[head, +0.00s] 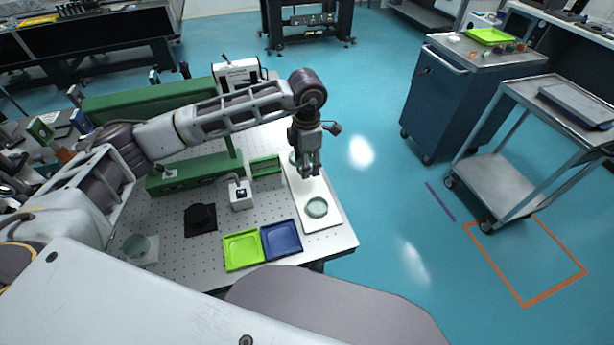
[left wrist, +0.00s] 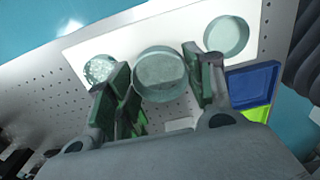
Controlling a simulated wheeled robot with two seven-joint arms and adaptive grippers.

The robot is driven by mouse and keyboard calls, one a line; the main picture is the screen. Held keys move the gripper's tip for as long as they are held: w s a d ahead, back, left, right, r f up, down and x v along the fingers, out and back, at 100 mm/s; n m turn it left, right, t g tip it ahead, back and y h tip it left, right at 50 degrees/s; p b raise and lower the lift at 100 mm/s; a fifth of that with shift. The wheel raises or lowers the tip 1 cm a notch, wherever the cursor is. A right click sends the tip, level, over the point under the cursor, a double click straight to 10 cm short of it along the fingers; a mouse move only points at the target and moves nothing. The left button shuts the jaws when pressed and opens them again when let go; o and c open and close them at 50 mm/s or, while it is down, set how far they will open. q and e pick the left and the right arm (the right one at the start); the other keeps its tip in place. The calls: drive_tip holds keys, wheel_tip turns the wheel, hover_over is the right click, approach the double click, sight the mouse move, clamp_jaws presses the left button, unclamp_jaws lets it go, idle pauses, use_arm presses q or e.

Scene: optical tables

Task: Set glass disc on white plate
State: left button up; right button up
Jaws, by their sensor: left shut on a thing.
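The white plate (head: 308,188) lies along the right side of the perforated table. A pale green glass disc (head: 317,207) lies on its near end and also shows in the left wrist view (left wrist: 228,36). A speckled disc (left wrist: 100,69) lies at the plate's other end. My left gripper (head: 309,171) points down over the plate's middle. It is shut on a glass disc (left wrist: 160,74), seen between its green-padded fingers. The fingers mostly hide this disc in the head view. I cannot tell whether it touches the plate. My right gripper is not in view.
A lime tray (head: 243,251) and a blue tray (head: 282,238) sit at the table's front edge.

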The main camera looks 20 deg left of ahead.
use_arm(q)
drive_tip(key=shift+f, duration=1.35)
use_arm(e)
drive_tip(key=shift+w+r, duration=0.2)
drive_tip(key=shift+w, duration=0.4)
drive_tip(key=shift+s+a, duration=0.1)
